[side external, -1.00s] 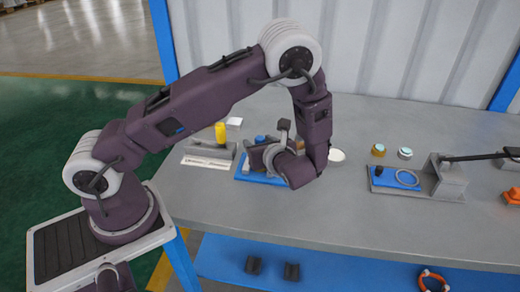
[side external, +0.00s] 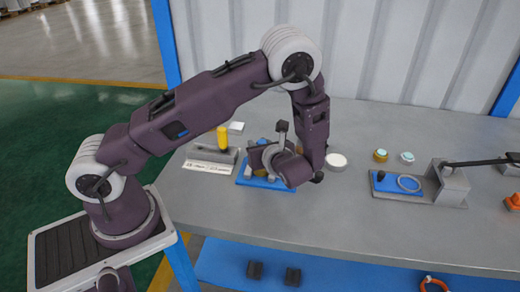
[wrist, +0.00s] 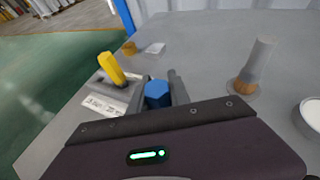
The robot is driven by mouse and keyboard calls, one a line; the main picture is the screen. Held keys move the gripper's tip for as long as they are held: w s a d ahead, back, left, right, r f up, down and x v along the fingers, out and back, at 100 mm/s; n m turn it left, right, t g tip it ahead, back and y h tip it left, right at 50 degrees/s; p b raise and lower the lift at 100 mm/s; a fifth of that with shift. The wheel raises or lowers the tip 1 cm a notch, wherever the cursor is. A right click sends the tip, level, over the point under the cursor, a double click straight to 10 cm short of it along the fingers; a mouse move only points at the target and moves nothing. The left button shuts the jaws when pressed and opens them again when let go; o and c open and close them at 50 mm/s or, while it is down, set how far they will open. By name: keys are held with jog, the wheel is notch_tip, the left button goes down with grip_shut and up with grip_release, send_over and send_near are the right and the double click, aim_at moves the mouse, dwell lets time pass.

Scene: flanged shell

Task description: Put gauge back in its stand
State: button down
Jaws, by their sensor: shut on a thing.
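A blue hexagonal-headed piece (wrist: 157,94), which may be the gauge, sits between the grey fingers of my gripper (wrist: 155,88) in the wrist view. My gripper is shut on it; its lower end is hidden. In the side view my gripper (side external: 266,163) is over a blue plate (side external: 245,180), which it partly covers. A grey block (side external: 222,161), perhaps the stand, lies just left of it, with a yellow handle (side external: 223,138) upright in it and a white label plate (side external: 207,167) in front. The yellow handle also shows in the wrist view (wrist: 112,69).
A white round dish (side external: 336,161) and two small round parts (side external: 381,155) (side external: 407,157) lie to the right. Further right is a grey fixture (side external: 449,185) with a blue pad and ring. A brush-like tool (wrist: 252,66) stands nearby. The bench front is clear.

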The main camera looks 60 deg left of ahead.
notch_tip(320, 180, up, 9)
jog(key=d+f+m+t+h, duration=0.2)
jog(key=d+m+t+h, duration=0.55)
jog(key=d+m, duration=0.2)
notch_tip(320, 180, up, 10)
jog(key=y, duration=0.1)
jog(key=s+a+n+g+y, duration=0.2)
jog(key=s+a+n+g, duration=0.15)
jog(key=a, duration=0.55)
jog(key=s+a+n+g+y, duration=0.2)
jog(key=s+a+n+g, duration=0.15)
jog(key=a, duration=0.55)
jog(key=s+a+n+g+y, duration=0.25)
jog(key=s+a+n, duration=0.2)
jog(key=a, duration=0.45)
jog(key=shift+m, duration=0.3)
notch_tip(320, 180, down, 15)
jog(key=shift+a, duration=0.1)
